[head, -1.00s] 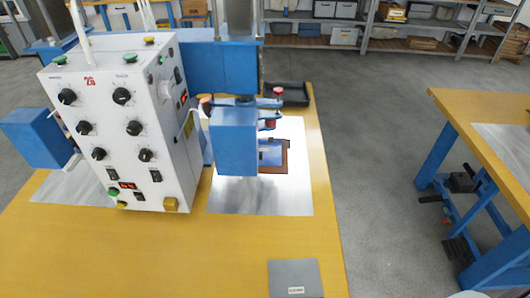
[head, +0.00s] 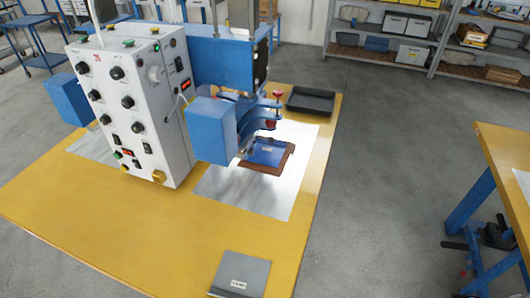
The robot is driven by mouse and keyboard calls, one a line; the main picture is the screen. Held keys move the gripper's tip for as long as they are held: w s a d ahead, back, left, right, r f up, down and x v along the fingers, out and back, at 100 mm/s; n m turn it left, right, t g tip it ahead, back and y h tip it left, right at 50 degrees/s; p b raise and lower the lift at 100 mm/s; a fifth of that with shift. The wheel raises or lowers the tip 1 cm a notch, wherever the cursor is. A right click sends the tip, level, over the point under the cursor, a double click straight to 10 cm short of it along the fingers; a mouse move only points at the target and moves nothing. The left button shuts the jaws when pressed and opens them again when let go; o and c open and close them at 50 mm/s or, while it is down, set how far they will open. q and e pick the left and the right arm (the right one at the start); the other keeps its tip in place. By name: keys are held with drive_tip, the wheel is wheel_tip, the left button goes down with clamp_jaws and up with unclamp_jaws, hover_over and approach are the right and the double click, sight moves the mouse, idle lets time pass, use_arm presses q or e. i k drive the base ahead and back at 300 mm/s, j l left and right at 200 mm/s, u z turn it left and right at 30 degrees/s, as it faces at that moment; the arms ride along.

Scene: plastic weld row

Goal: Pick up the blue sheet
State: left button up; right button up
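The blue sheet (head: 262,153) lies flat on a brown plate (head: 285,168) beneath the welding press head. A small white label shows on the sheet. The blue press arm (head: 212,130) and its clamp parts hide some of its left and back side. The plate rests on a shiny metal sheet (head: 240,197) on the yellow table (head: 130,225). Neither of my grippers shows in the head view.
The white control box (head: 135,110) with black knobs stands left of the press. A black tray (head: 311,102) sits at the table's back right corner. A grey folder-like item (head: 240,275) lies at the front edge. Grey floor (head: 390,150) is open to the right.

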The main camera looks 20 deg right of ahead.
sight(266, 153)
drive_tip(key=l+u, duration=0.4)
drive_tip(key=l, duration=0.4)
drive_tip(key=l+u, duration=0.35)
drive_tip(key=l, duration=0.5)
drive_tip(key=k, duration=0.05)
